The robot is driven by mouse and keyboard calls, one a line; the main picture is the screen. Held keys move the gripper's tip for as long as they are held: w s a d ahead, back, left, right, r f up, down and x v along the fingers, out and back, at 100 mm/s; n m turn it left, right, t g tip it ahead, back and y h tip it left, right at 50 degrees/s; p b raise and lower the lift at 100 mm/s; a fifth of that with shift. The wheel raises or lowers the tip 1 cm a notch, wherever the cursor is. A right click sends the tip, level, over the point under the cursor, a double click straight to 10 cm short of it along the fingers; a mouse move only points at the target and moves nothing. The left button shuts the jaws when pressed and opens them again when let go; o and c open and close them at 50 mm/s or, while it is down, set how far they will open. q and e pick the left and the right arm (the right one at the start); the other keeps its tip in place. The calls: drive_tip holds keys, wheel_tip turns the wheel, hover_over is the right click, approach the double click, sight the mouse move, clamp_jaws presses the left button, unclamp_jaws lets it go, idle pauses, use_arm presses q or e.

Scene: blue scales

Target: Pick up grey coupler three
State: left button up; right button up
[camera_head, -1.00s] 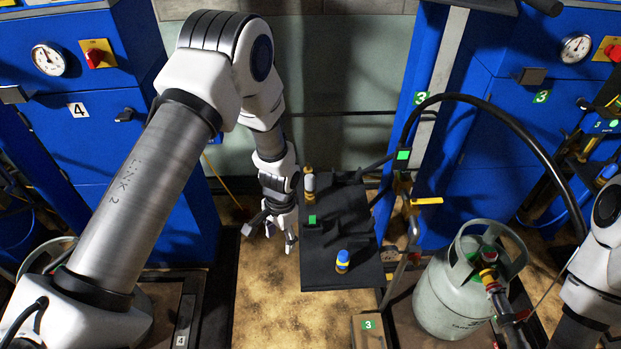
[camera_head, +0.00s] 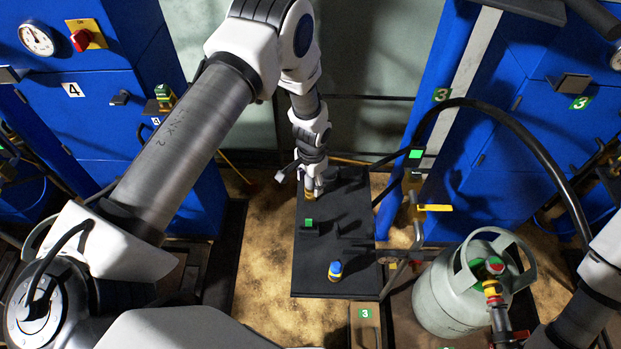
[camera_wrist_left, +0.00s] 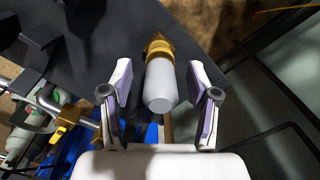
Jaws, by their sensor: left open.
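Grey coupler three (camera_wrist_left: 162,86) is a pale grey cylinder with a gold-yellow collar. It stands on the dark shelf (camera_head: 315,278) near its back left part. My left gripper (camera_wrist_left: 160,103) is open, with one finger on each side of the grey body. Small gaps show between the fingers and the coupler in the wrist view. In the head view my left gripper (camera_head: 312,187) is over the coupler and hides most of it; only a bit of its yellow part (camera_head: 309,195) shows. My right arm enters at the right edge, and its gripper is out of the picture.
A blue and yellow coupler (camera_head: 335,271) stands near the shelf's front. A green label (camera_head: 309,222) and dark holders sit on the shelf. A black hose (camera_head: 500,104) arcs on the right above a grey gas cylinder (camera_head: 445,300). A blue cabinet (camera_head: 90,135) stands left.

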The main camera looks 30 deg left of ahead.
use_arm(q)
drive_tip(key=shift+w+f, duration=0.25)
drive_tip(key=shift+f, duration=0.1)
drive_tip(key=shift+s+r, duration=0.2)
drive_tip(key=shift+c, duration=1.4)
drive_tip(key=shift+s+r, duration=0.15)
drive_tip(key=shift+s, duration=0.05)
clamp_jaws()
